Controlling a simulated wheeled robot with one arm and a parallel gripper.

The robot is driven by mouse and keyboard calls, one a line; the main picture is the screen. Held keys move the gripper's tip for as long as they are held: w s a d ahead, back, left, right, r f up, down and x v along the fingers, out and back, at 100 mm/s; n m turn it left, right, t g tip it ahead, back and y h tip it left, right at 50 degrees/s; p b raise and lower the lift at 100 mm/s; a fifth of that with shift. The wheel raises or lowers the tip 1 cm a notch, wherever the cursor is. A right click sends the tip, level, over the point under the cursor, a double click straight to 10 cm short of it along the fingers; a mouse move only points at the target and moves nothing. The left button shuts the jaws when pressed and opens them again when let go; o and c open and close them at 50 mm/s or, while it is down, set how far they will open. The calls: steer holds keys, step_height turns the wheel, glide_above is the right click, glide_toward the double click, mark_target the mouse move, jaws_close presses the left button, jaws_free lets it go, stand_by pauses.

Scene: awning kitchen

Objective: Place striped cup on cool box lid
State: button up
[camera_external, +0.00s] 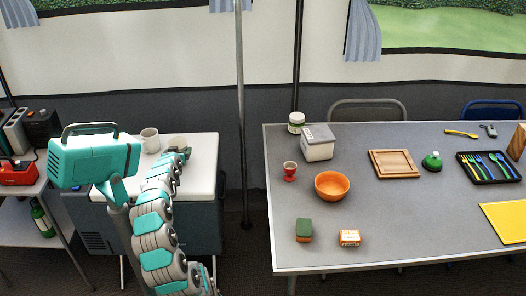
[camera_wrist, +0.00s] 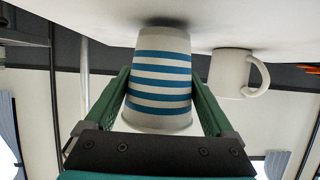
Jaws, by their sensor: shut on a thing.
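The striped cup (camera_wrist: 159,72), white with blue bands, is between the two green fingers of my gripper (camera_wrist: 160,82) in the wrist view, which looks upside down. My gripper is shut on it. The cup's far end meets or nearly meets the white cool box lid (camera_wrist: 100,14), with a dark shadow there; I cannot tell if it bears on the lid. In the external view the cup (camera_external: 177,141) shows only in part above my gripper (camera_external: 182,152), over the back right of the white lid (camera_external: 203,171). My arm hides the rest.
A white mug (camera_external: 149,140) stands on the lid to the left of the cup; it also shows in the wrist view (camera_wrist: 228,74). A grey pole (camera_external: 241,110) rises right of the cool box. The table (camera_external: 380,225) at right holds an orange bowl (camera_external: 332,186) and other items.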

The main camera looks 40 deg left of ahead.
steer(key=shift+f, duration=0.25)
steer(key=shift+f, duration=0.2)
steer(key=o, duration=1)
steer(key=shift+r, duration=0.2)
steer(key=shift+s+d+r, duration=0.15)
steer(key=shift+s, duration=0.05)
steer(key=b+v, duration=0.1)
steer(key=v, duration=1)
steer(key=shift+d, duration=0.2)
steer(key=shift+s, duration=0.15)
